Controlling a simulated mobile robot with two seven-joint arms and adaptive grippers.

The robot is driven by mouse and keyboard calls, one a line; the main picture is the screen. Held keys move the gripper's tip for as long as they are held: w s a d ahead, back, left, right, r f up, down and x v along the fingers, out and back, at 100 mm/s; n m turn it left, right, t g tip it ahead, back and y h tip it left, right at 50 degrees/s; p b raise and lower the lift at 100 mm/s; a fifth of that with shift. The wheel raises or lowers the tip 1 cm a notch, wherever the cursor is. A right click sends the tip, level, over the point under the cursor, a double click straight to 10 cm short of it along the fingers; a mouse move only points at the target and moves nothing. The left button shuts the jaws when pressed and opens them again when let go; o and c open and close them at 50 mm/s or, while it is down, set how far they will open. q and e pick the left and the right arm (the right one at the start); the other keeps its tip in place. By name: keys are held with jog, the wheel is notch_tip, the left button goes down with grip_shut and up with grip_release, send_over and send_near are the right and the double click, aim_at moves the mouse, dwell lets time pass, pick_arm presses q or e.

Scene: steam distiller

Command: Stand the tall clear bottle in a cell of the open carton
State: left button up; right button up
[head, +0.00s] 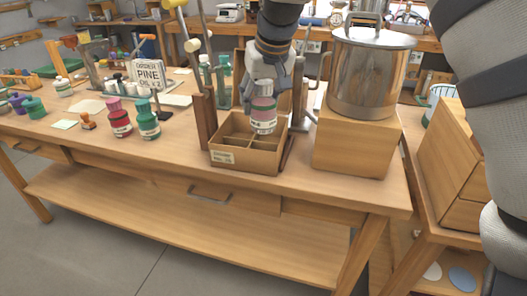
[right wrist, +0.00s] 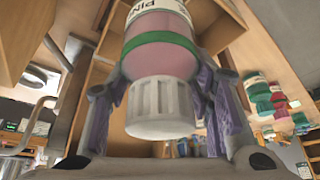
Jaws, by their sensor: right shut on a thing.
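A clear bottle with pink contents (head: 263,114), a white label and a green band is upright in my right gripper (head: 265,84). In the right wrist view the bottle (right wrist: 160,55) shows its ribbed white cap, with the fingers (right wrist: 165,105) on either side of it. The open carton (head: 243,158) stands on the bench with dividers and a small label on its front. The bottle's lower end is over the carton's back right part; I cannot tell whether it is inside a cell or just above. My left gripper is out of view.
A steel pot (head: 372,75) stands on a wooden box (head: 355,140) close to the carton's right. Upright posts (head: 207,115) flank the carton. Greenish bottles (head: 222,72) stand behind it; red (head: 119,118) and teal (head: 147,120) bottles stand to the left near an order sign (head: 148,75).

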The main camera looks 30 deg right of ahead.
aim_at(268, 108)
notch_tip(268, 108, down, 10)
jog(key=shift+f, duration=0.1)
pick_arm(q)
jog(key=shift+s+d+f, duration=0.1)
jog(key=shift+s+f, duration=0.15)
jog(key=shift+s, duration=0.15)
pick_arm(e)
jog(key=o, duration=0.5)
jog(key=p+v, duration=0.1)
jog(key=v, duration=1)
jog(key=shift+a, duration=0.1)
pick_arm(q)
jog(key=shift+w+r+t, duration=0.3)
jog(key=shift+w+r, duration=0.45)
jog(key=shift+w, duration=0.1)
pick_arm(e)
jog(key=shift+s+r, duration=0.15)
jog(key=shift+r, duration=0.4)
